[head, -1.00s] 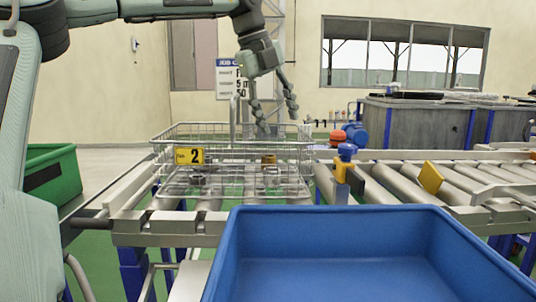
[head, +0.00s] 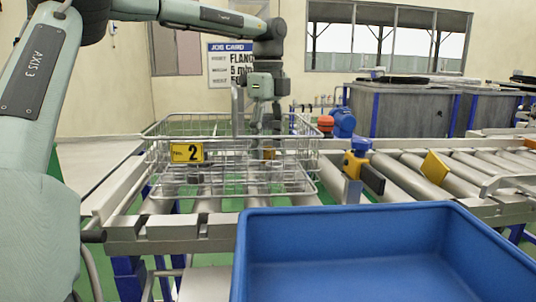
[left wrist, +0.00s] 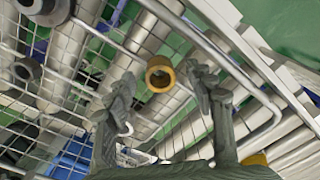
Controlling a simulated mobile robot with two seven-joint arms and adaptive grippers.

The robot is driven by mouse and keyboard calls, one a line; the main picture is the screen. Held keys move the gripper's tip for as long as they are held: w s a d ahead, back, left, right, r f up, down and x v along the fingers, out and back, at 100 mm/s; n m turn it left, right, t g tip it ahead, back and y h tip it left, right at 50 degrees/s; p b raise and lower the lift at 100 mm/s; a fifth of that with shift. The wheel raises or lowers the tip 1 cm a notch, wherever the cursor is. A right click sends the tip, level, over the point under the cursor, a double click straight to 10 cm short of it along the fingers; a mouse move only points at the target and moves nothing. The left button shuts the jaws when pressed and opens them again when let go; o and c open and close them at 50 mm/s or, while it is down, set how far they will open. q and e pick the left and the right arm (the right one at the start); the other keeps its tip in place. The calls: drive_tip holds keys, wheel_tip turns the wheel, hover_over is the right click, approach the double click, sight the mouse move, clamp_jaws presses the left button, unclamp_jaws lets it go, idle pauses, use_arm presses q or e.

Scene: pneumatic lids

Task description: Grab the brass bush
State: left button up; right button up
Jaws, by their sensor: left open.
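The brass bush (left wrist: 160,75) is a short gold ring inside the wire basket; in the left wrist view it lies between my fingertips, with its open bore showing. In the head view only a small brass patch (head: 268,153) shows beside my fingers. My left gripper (left wrist: 162,80) is open and points down into the basket. Its fingers stand on either side of the bush in the left wrist view; I cannot tell the remaining height. In the head view the left gripper (head: 264,138) is at the basket's right half. My right gripper is not in view.
The wire basket (head: 187,153) with a yellow "2" card stands on the roller conveyor (head: 405,178). Dark round parts (left wrist: 27,70) lie left in the basket. A blue bin (head: 345,212) is in front. A blue-and-yellow stop device (head: 358,160) stands right of the basket.

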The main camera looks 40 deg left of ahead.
use_arm(q)
drive_tip(key=shift+f, duration=0.65)
clamp_jaws()
